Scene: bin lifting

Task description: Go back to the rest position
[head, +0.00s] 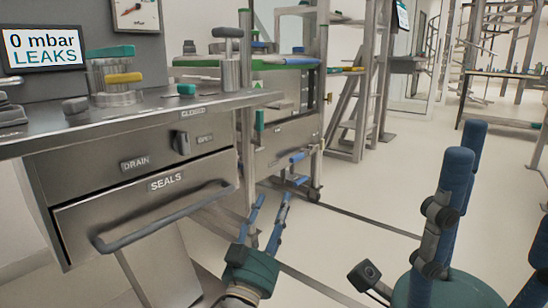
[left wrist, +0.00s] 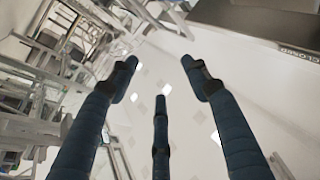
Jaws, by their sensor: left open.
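My left gripper (head: 272,200) is at the lower middle of the head view, in front of and right of the SEALS drawer. Its blue fingers are spread with nothing between them. In the left wrist view its three fingers (left wrist: 158,78) stand apart over pale floor, empty. My right gripper (head: 495,205) is at the lower right of the head view, over open floor. Its teal palm and blue fingers show, with the fingers apart and no object seen between them. The far right finger is partly cut off by the frame edge.
A metal bench (head: 60,128) is on the left. Its SEALS drawer (head: 100,212) has a protruding bar handle (head: 160,222) near my left gripper. A metal rack or cart (head: 290,135) stands behind. Ladder-like stairs (head: 352,115) are farther back. Floor (head: 365,205) is clear at centre right.

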